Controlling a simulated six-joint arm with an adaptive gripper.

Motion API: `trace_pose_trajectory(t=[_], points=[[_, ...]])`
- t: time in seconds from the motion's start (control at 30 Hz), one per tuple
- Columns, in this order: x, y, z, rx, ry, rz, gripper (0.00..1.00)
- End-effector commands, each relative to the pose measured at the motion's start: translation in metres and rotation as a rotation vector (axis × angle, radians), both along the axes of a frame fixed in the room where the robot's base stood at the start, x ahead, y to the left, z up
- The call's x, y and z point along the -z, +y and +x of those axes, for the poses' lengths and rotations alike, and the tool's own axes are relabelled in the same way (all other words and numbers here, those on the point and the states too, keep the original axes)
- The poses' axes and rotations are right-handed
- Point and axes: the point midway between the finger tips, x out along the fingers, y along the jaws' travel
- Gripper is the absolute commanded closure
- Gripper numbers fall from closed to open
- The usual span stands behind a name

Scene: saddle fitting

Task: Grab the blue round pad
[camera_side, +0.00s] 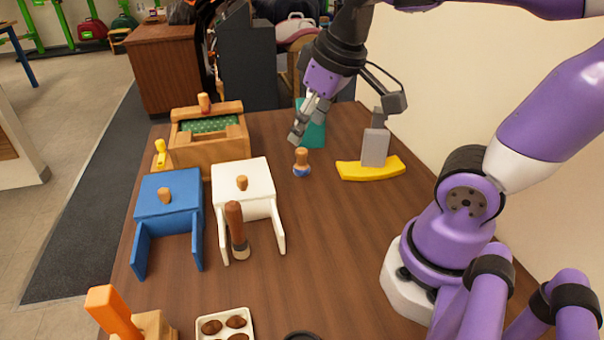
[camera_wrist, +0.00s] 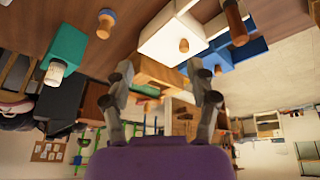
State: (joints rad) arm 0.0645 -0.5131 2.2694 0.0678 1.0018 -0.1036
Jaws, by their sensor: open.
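The blue round pad (camera_side: 301,171) is a small disc under a wooden knob, standing on the brown table just right of the white box. In the wrist view the blue pad (camera_wrist: 104,33) is near the top, left of centre, with its knob. My gripper (camera_side: 304,128) is above and a little behind the pad in the side view, clear of it. In the wrist view my gripper (camera_wrist: 164,82) shows two fingers spread apart with nothing between them.
A teal block (camera_side: 313,132) stands close behind my gripper. A yellow curved piece with a grey block (camera_side: 375,148) lies right. The white box (camera_side: 242,177), blue box (camera_side: 168,195) and brown-handled tool (camera_side: 236,228) are left.

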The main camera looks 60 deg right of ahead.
Motion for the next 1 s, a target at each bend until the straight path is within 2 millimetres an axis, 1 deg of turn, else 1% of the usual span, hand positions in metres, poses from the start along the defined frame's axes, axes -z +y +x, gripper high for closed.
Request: trace_pose_trajectory(t=[0.03, 0.1, 0.17, 0.23, 0.3, 0.4, 0.5, 0.6, 0.7, 0.87, 1.0], points=[[-0.003, -0.012, 0.013, 0.021, 0.05, -0.011, 0.34], [-0.005, -0.029, 0.031, 0.042, 0.125, -0.023, 0.34], [-0.004, -0.045, 0.045, 0.06, 0.188, -0.026, 0.34], [0.001, -0.063, 0.061, 0.08, 0.261, -0.02, 0.34], [0.01, -0.081, 0.075, 0.095, 0.329, -0.004, 0.34], [0.026, -0.104, 0.091, 0.117, 0.412, 0.028, 0.34], [0.042, -0.12, 0.1, 0.129, 0.471, 0.062, 0.34], [0.055, -0.131, 0.105, 0.136, 0.506, 0.089, 0.34], [0.062, -0.136, 0.106, 0.14, 0.523, 0.101, 0.34], [0.08, -0.137, 0.103, 0.139, 0.531, 0.101, 0.34], [0.101, -0.136, 0.1, 0.141, 0.529, 0.104, 0.34]])
